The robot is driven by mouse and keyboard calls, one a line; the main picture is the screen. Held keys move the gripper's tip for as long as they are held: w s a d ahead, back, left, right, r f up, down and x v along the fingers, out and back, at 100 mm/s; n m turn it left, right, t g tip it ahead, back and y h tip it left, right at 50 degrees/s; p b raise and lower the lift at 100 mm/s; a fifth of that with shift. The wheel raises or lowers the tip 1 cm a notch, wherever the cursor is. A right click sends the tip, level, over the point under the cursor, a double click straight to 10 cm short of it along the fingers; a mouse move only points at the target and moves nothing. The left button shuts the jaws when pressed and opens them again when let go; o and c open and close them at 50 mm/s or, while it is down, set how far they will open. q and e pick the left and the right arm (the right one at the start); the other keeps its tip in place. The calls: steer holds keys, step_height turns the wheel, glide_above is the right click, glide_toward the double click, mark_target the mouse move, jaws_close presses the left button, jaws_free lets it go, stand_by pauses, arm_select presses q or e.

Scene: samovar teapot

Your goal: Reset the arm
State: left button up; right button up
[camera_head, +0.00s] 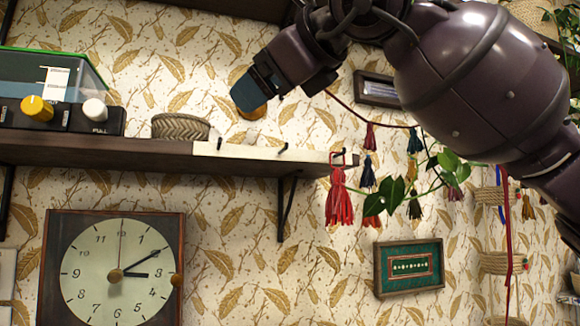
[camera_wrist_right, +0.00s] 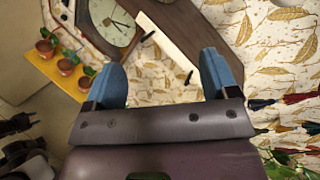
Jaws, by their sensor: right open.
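My right arm reaches in from the upper right of the head view. Its gripper (camera_head: 252,92) with blue fingers is raised in front of the wallpaper, above the right part of the wooden shelf (camera_head: 60,152). In the right wrist view the two blue fingers of this gripper (camera_wrist_right: 160,82) stand wide apart with nothing between them. Past them show the wall and the white strip along the shelf edge. My left gripper is in neither view.
The shelf carries a woven basket (camera_head: 181,127) and a dark box with knobs (camera_head: 62,116). A square clock (camera_head: 80,240) hangs below. Red tassels (camera_head: 339,205) and a leafy plant hang at right, above a green framed picture (camera_head: 409,267). Potted plants (camera_wrist_right: 66,66) stand on a yellow board.

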step_height(320, 180, down, 18)
steer(key=a+m+g+y, duration=0.1)
steer(key=a+g+y, duration=0.2)
steer(key=g+y, duration=0.7)
steer(key=w+d+f+n+t+h, duration=0.4)
steer(key=d+f+n+t+h, duration=0.6)
steer(key=d+f+n, duration=0.4)
steer(key=w+d+f+n+t+h, duration=0.3)
steer(key=d+f+n+t+h, duration=0.8)
steer(key=f+n, duration=0.5)
steer(key=s+d+f+m+g+h, duration=0.2)
steer(key=s+d+f+m+g, duration=0.25)
steer(key=f, duration=0.55)
steer(key=s+d+f+m+g+h, duration=0.1)
steer(key=s+d+f+m+g, duration=0.2)
steer(key=s+f+g, duration=0.5)
steer(key=s+d+f+m+g+y, duration=0.1)
steer(key=s+f+g, duration=0.3)
steer(key=s+f, duration=0.4)
steer(key=s+f+m+g+y, duration=0.1)
steer(key=s+f+m+g, duration=0.3)
steer(key=s, duration=0.7)
steer(key=w+f+n+t, duration=0.3)
steer(key=w+f+t, duration=0.4)
steer(key=f, duration=0.5)
steer(key=shift+t+y, duration=0.4)
steer(key=shift+t, duration=0.55)
